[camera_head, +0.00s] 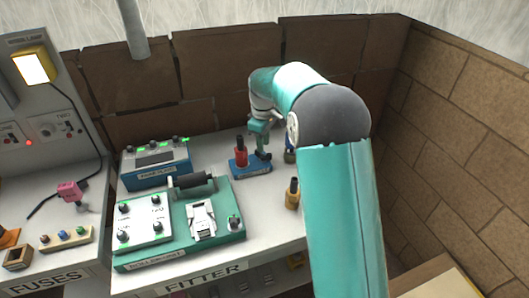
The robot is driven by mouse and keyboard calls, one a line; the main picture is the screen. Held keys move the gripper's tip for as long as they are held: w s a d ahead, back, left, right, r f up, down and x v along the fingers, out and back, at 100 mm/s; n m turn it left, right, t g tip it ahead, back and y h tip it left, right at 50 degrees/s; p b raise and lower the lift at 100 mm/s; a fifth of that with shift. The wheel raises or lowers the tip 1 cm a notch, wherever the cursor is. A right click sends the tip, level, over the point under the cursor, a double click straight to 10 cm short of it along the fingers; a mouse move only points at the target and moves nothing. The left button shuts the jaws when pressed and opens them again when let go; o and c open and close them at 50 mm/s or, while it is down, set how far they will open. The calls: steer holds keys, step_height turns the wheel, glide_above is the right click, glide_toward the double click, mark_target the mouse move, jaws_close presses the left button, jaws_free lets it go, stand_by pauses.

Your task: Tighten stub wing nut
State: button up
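A blue block (249,169) sits on the white bench at the back, with a red upright piece (240,152) on its left part. My arm reaches over from the right, and my gripper (261,153) points down at the right part of this block, just right of the red piece. The fingertips are small and dark, and I cannot tell whether they are open, shut or touching anything. I cannot make out a wing nut; the spot under the gripper is hidden by it.
A green fitter unit (233,236) with a black roller (192,181) stands front left, and a blue box (157,178) behind it. An orange bottle-like piece (292,200) stands close to my arm. A brick wall (230,75) closes the back.

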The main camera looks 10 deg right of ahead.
mark_target(263, 155)
steer(key=shift+f, duration=1.7)
jaws_close()
